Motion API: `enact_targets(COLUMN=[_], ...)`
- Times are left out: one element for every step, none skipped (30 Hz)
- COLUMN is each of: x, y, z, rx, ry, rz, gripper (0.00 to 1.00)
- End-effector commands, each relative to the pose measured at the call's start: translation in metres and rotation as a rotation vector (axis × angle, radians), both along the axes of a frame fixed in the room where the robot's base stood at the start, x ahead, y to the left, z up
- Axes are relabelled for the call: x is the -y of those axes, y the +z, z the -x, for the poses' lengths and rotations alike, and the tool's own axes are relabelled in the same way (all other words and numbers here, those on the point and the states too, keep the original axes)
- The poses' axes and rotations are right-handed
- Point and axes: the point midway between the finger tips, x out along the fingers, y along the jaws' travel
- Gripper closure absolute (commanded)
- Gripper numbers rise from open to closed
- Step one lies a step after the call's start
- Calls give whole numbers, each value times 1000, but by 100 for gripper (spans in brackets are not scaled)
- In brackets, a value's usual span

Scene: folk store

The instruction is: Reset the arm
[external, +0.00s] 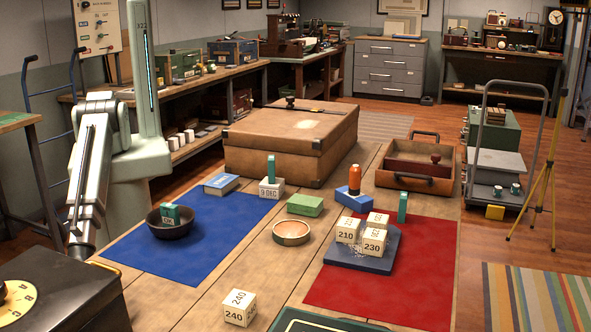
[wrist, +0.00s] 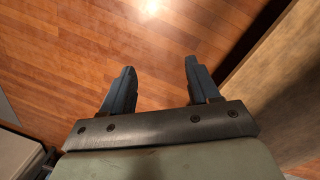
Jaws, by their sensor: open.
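My gripper (wrist: 160,72) is open in the wrist view. Its two dark fingers are well apart with nothing between them, and bare wooden floor shows below. In the external view my arm is at the left edge of the table, beside the blue mat (external: 210,262). Its lower end hangs down there, and the fingers cannot be made out.
A black box with a dial (external: 70,285) stands at the lower left, close to my arm. A dark bowl (external: 172,229) holding a green block sits on the blue mat. Numbered cubes stand on a blue-grey tray (external: 345,262) on the red mat (external: 400,300). A suitcase (external: 290,150) stands behind.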

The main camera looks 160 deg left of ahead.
Motion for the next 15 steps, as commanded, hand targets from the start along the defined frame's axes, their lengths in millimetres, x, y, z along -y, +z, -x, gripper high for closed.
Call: enact_targets(x=[-19, -29, -42, -51, -59, -70, -78, -86, -95, -101, -106, -113, -117, -121, -125], y=[-6, -9, -14, -16, -19, -22, -23, -25, -26, -27, -27, -27, -27, -26, -26], z=[23, 35, 51, 64, 76, 93, 106, 118, 134, 147, 157, 172, 181, 190, 201], rx=[-47, -74, -110, -138, -166, -204, -231, -259, -294, -321, -345, -377, -397, -417, -442], ry=[20, 29, 41, 49, 59, 70, 79, 89, 100, 108, 115, 124, 131, 136, 143], rz=[-19, -31, -45, -56, -65, -78, -89, -97, -107, -114, -122, -130, -135, -140, -145], gripper=[39, 39, 39, 39, 39, 39, 39, 39, 39, 39, 39, 39, 39, 39, 39])
